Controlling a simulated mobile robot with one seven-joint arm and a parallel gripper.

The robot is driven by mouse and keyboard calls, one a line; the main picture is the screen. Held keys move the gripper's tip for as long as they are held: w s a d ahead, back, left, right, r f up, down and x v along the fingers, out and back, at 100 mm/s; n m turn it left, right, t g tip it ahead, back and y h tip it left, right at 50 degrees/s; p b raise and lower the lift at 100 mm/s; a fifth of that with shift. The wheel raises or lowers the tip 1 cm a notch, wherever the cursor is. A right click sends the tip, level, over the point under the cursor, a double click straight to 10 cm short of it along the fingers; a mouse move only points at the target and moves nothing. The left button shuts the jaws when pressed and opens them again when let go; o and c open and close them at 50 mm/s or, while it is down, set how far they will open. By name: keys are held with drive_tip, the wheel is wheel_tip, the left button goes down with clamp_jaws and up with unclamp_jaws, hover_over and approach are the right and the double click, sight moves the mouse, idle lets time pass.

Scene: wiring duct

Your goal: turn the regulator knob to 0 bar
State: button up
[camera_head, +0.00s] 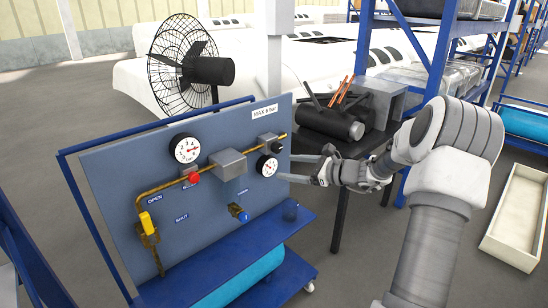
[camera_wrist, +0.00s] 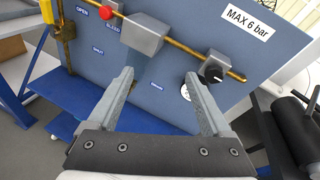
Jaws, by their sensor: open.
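The blue-grey panel (camera_head: 110,185) carries a brass pipe with fittings. A round black knob with a pale mark (camera_wrist: 213,72) sits on the pipe under the "MAX 6 bar" label; it also shows in the head view (camera_head: 267,138). I take it as the regulator knob. A white gauge (camera_head: 266,165) is just below it; its reading is too small to tell, and my finger partly hides it in the wrist view. My gripper (camera_head: 287,167) is open and empty at the panel's right side. In the wrist view its fingers (camera_wrist: 159,78) point at the panel, with the knob just beyond the right fingertip.
A dark table (camera_head: 342,150) with black cylinders stands to the right. A fan (camera_head: 184,65) stands behind.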

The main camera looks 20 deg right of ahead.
drive_tip(key=w+d+f+m+t+h+b, duration=0.15)
drive_tip(key=d+f+m+t, duration=0.35)
drive_tip(key=d, duration=0.5)
drive_tip(key=m+h+b, duration=0.1)
drive_tip(key=b, duration=0.1)
approach(279, 149)
drive_tip(key=shift+g, duration=0.3)
drive_tip(key=x, duration=0.9)
drive_tip(key=shift+r, duration=0.2)
clamp_jaws()
